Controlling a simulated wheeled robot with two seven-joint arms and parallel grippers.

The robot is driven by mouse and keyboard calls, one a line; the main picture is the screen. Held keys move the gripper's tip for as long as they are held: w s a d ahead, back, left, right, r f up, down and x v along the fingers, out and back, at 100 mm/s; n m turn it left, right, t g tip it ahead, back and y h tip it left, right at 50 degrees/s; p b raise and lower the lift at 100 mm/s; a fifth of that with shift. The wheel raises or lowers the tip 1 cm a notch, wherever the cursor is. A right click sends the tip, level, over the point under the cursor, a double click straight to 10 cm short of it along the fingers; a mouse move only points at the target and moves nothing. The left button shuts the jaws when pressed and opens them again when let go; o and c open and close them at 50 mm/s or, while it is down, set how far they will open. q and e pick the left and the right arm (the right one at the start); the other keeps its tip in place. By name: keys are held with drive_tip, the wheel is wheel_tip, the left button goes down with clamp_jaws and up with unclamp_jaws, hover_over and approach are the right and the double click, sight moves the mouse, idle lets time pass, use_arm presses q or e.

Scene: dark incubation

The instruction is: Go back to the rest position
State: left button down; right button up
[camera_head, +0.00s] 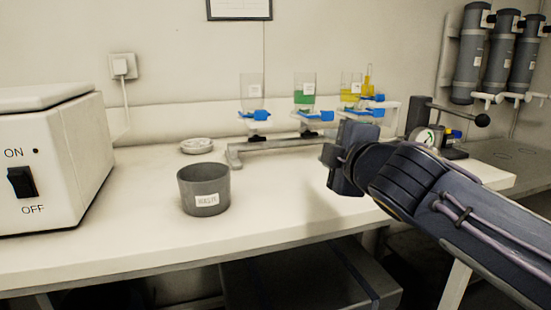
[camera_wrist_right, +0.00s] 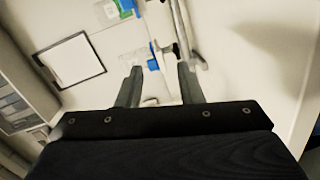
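My right arm comes in from the right in the head view. Its dark gripper (camera_head: 348,160) hangs above the right part of the bench, in front of the rack of vessels. The fingers are hard to make out there. In the right wrist view the gripper (camera_wrist_right: 160,70) has its two fingers apart, with nothing held between them. Part of a blue clamp shows beyond them. My left gripper is in neither view. A dark grey cup (camera_head: 203,190) with a white label stands upright on the white bench (camera_head: 120,265), left of the right gripper and apart from it.
A rack (camera_head: 285,143) holds a clear, a green (camera_head: 304,97) and a yellow vessel (camera_head: 350,93) in blue clamps. A white box with an ON/OFF switch (camera_head: 21,181) stands left. A small white dish (camera_head: 196,146) lies behind the cup. A gauge (camera_head: 425,137) stands behind my arm.

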drive_tip(key=s+d+f+m+g+h, duration=0.1)
drive_tip(key=s+d+f+m+g, duration=0.1)
drive_tip(key=s+d+f+m, duration=0.4)
drive_tip(key=s+d+f+m+g+h, duration=0.1)
drive_tip(key=s+d+f+m+g, duration=0.2)
drive_tip(key=f, duration=0.5)
drive_tip(key=s+d+f+m+g, duration=0.2)
drive_tip(key=s+d+f+m, duration=0.1)
drive_tip(key=s+d+f, duration=0.3)
drive_tip(key=s+a+f+m+g+y, duration=0.3)
drive_tip(key=s+f+m, duration=0.5)
drive_tip(key=s+f, duration=0.65)
wheel_tip(320, 180, down, 8)
drive_tip(key=a+r+h+b, duration=0.1)
drive_tip(key=b, duration=0.7)
wheel_tip(320, 180, up, 38)
drive_tip(key=p, duration=3.8)
drive_tip(key=shift+w+a+g, duration=0.15)
drive_tip(key=shift+w+g, duration=0.05)
drive_tip(key=shift+g, duration=0.1)
